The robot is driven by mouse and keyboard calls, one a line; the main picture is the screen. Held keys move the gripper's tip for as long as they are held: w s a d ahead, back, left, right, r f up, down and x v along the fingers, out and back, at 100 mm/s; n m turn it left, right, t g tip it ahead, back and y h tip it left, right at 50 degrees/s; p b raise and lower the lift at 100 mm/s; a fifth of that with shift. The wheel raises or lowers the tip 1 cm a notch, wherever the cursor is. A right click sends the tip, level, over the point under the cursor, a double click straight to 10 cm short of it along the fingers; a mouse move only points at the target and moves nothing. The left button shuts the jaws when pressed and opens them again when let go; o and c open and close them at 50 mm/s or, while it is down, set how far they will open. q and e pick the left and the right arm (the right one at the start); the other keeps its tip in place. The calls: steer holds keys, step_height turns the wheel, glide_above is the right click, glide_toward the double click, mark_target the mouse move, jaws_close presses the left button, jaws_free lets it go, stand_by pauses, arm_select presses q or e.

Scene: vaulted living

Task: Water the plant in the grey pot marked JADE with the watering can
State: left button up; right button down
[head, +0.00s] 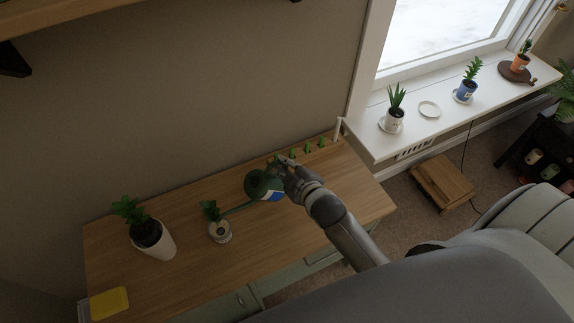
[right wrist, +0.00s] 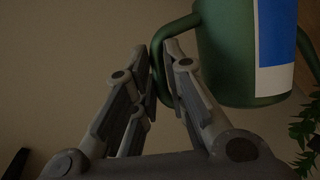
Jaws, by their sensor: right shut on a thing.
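The green watering can (head: 262,186), with a blue and white label, is over the wooden desk. Its long spout reaches left, and the tip is at the small light grey pot (head: 221,235) with a green plant (head: 210,210). The pot's label is too small to read. I cannot tell whether water flows. My left gripper is not in view.
A larger white pot (head: 159,242) with a plant stands left on the desk (head: 185,275). A yellow item (head: 109,303) lies at the front left. Several small green things line the back right. White, blue and orange pots (head: 393,123) stand on the windowsill (head: 365,140).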

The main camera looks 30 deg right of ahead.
steer(key=shift+a+r+n+p, duration=0.15)
steer(key=shift+a+r+p, duration=0.15)
steer(key=shift+r, duration=0.2)
steer(key=shift+a+r+n+p, duration=0.15)
steer(key=shift+a+r+p, duration=0.1)
steer(key=shift+r, duration=0.2)
steer(key=shift+s+a+r+n+h, duration=0.15)
steer(key=shift+a+r+h, duration=0.15)
steer(key=shift+r, duration=0.2)
steer(key=shift+w+a+r+n+h, duration=0.15)
steer(key=shift+a+r+h, duration=0.1)
steer(key=shift+r, duration=0.25)
steer(key=shift+d+f+y, duration=0.35)
steer(key=shift+f, duration=0.3)
steer(key=d+f+m+y+b, duration=0.3)
steer(key=d+f+m+b, duration=0.1)
steer(key=f+b, duration=0.8)
steer(key=d+b, duration=0.1)
steer(key=d+r+m+y+b, duration=0.1)
steer(key=d+b, duration=0.1)
steer(key=w+d+m+b, duration=0.1)
steer(key=b, duration=0.1)
steer(key=shift+d+r+y, duration=0.15)
steer(key=shift+r+y, duration=0.1)
steer(key=shift+y, duration=0.05)
